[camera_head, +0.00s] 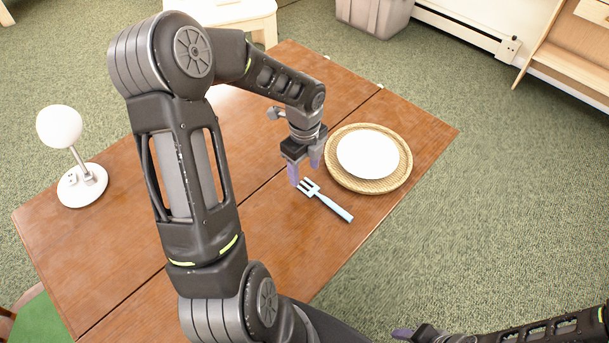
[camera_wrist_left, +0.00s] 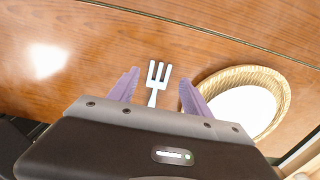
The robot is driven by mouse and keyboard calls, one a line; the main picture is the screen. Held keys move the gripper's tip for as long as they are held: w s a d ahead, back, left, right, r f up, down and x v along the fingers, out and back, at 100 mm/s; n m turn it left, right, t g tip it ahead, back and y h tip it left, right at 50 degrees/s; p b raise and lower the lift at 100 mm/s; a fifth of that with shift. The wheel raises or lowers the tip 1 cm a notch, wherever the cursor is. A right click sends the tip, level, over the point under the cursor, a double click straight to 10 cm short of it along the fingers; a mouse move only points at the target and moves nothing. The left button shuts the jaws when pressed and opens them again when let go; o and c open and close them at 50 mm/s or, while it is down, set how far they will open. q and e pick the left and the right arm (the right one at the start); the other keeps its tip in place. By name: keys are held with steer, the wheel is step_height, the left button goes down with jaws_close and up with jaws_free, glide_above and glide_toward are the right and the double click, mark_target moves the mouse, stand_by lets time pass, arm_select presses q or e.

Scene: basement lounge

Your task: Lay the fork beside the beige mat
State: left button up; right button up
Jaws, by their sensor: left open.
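The fork (camera_head: 336,208) has a light blue handle and pale tines. It lies on the wooden table just in front of the round woven beige mat (camera_head: 378,187), with a small gap between them. A white plate (camera_head: 367,154) lies on the mat. My left gripper (camera_head: 305,172) is open and empty, pointing down close to the tine end of the fork. In the left wrist view the fork's tines (camera_wrist_left: 157,75) show between the two purple fingers (camera_wrist_left: 158,92), and its handle is hidden behind the gripper body. My right gripper (camera_head: 415,334) shows only partly at the bottom edge.
A white lamp with a round globe (camera_head: 60,127) stands at the table's left. The wooden table (camera_head: 268,225) is bare in front of the fork. A grey bin (camera_head: 375,14) and a pale stool (camera_head: 235,14) stand on the carpet beyond.

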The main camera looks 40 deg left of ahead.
arm_select(q)
step_height(320, 180, up, 8)
steer(key=shift+r, duration=0.1)
stand_by(0.9)
